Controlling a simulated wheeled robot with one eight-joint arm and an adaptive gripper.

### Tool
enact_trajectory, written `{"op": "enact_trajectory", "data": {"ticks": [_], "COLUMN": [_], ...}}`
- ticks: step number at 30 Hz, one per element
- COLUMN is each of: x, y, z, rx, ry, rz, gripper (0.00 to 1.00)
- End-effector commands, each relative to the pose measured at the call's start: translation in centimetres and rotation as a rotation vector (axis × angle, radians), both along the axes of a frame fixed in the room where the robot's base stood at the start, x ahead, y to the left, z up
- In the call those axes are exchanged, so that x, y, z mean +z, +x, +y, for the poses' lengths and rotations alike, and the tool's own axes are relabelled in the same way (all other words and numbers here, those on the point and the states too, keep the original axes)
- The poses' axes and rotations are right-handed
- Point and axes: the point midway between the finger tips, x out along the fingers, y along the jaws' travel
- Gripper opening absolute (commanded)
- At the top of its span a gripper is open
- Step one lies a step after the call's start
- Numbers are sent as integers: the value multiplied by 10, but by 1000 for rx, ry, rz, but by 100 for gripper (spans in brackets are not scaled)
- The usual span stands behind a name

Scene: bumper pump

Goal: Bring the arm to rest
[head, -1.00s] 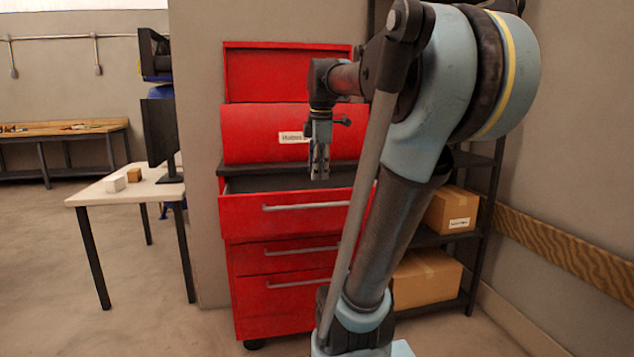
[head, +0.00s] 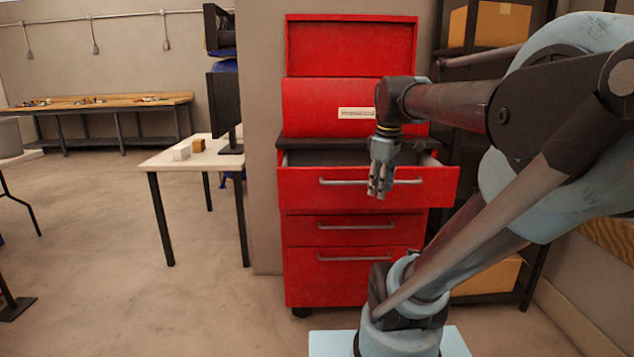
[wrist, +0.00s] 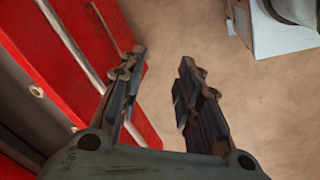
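My gripper (head: 379,192) hangs pointing down in front of the red tool cabinet (head: 354,285), beside the handle of its pulled-out top drawer (head: 300,188). In the wrist view my gripper (wrist: 163,72) shows its two fingers apart with bare floor between them, so it is open and empty. The drawer fronts and handles lie to the left of the fingers in the wrist view. My arm reaches in from the right side of the head view and covers part of the shelf behind.
A shelf with cardboard boxes (head: 490,24) is at the right. A wooden workbench (head: 110,102) is at the back left. Floor between is clear.

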Motion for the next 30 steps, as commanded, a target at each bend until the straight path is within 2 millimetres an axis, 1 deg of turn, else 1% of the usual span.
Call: {"op": "enact_trajectory", "data": {"ticks": [1, 9, 12, 15, 18, 20, 30], "x": [-19, -113, -143, -164, -177, -181, -182], "y": [-13, -72, -90, -103, -110, -112, -113], "z": [0, 2, 2, 2, 2, 2, 2], "rx": [-82, -559, -708, -818, -885, -907, -918], "ry": [16, 109, 138, 159, 173, 177, 179], "rz": [0, 0, -1, -1, -1, -1, -1], "gripper": [31, 31, 31, 31, 31, 31, 31]}}
